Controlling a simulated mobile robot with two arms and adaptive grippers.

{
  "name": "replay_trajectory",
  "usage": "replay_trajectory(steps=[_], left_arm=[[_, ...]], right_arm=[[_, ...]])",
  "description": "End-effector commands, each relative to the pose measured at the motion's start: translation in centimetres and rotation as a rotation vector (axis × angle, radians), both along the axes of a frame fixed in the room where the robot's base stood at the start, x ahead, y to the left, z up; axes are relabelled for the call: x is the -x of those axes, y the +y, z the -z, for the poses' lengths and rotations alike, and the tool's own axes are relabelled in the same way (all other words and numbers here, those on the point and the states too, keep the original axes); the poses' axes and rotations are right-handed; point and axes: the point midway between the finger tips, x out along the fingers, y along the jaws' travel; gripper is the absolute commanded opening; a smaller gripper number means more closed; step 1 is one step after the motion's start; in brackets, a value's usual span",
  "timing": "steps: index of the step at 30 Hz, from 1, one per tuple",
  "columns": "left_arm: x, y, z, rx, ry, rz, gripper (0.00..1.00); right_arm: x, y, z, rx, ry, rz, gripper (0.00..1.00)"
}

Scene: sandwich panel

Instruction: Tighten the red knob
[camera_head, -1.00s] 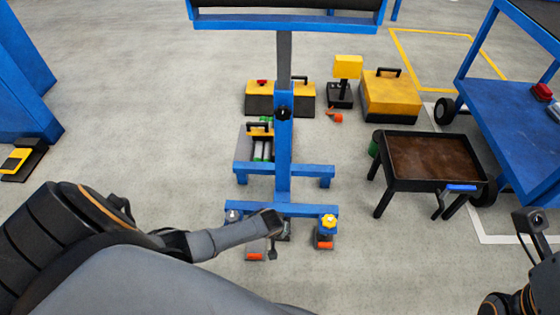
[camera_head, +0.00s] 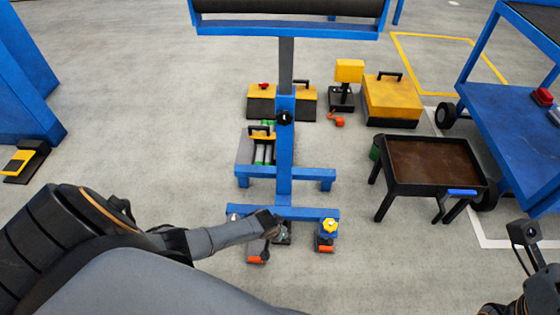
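A blue roller stand (camera_head: 285,160) stands ahead of me with its crossbar base low in the view. No knob on it shows clearly as red: a black knob (camera_head: 285,117) is on the column and a yellow knob (camera_head: 330,226) on the base's right end. A red knob-like piece (camera_head: 263,86) sits on a yellow and black box behind the stand. My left gripper (camera_head: 273,226) is at the front of the base, left of the yellow knob. Its fingers are small and dark, so their opening and any contact are unclear. My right arm's end is at the lower right; its fingers are not seen.
Orange-tipped caster pedals (camera_head: 325,248) are under the base. A black tray table (camera_head: 430,183) and a blue cart (camera_head: 515,120) with a red item (camera_head: 542,96) stand right. A yellow case (camera_head: 392,97) is behind. Floor between stand and tray table is clear.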

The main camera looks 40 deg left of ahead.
Motion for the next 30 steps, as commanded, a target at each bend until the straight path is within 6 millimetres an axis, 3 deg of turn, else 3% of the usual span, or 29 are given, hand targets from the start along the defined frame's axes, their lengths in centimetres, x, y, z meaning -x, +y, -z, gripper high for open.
replay_trajectory(steps=[2,16,30], left_arm=[[0.0,0.1,0.0,-0.001,0.000,-0.001,0.67],[0.3,-0.1,-0.6,0.002,0.000,0.000,0.67],[2.9,-0.1,-7.0,0.001,-0.001,0.001,0.67]], right_arm=[[0.0,0.0,0.0,0.000,0.001,0.000,0.70],[0.0,0.0,-0.1,0.003,-0.003,0.001,0.70],[0.0,0.0,-0.1,0.002,-0.002,0.001,0.70]])
